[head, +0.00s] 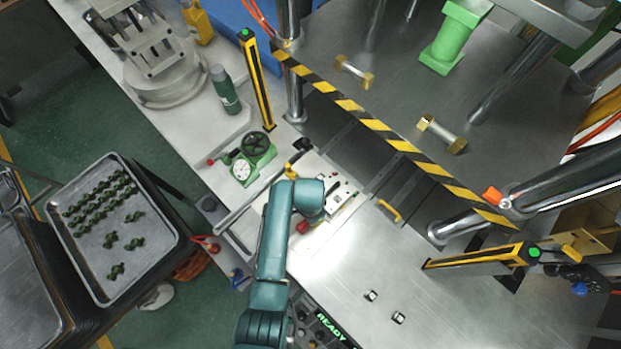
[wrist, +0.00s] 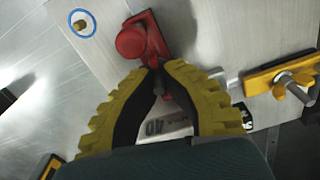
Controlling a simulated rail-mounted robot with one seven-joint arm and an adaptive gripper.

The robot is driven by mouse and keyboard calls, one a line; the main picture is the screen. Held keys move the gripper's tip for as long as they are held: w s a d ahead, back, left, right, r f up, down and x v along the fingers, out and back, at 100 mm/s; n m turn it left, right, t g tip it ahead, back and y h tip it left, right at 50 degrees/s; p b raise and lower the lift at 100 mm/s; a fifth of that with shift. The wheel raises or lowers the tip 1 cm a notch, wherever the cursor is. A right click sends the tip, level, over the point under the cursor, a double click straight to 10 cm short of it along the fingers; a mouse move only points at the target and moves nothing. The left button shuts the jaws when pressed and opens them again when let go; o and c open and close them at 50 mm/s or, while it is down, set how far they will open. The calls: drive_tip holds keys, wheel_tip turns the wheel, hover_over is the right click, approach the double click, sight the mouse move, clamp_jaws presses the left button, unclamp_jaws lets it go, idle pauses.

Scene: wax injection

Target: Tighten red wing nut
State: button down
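The red wing nut (wrist: 155,40) is at the top middle of the wrist view, beside a round red knob-like part (wrist: 130,42) on a pale metal plate. My gripper (wrist: 159,67) has yellow ribbed fingers. Their tips come together at the lower end of the red wing, with a thin red part between them. The contact itself is partly hidden by the fingers. In the head view a red part (head: 302,227) shows just below the end of my teal arm. My fingers are hidden there.
A yellow clamp bar with a wing nut (wrist: 285,78) lies to the right in the wrist view. A blue-ringed pin (wrist: 82,22) is at upper left.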

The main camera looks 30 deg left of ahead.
drive_tip(key=shift+s+f+n+p, duration=0.1)
drive_tip(key=shift+n+p, duration=0.05)
drive_tip(key=shift+n, duration=0.6)
drive_tip(key=shift+f+n+p, duration=0.1)
drive_tip(key=shift+n+p, duration=0.05)
drive_tip(key=shift+n, duration=0.6)
drive_tip(key=c, duration=1.1)
unclamp_jaws()
drive_tip(key=shift+r, duration=0.1)
wheel_tip(320, 180, up, 12)
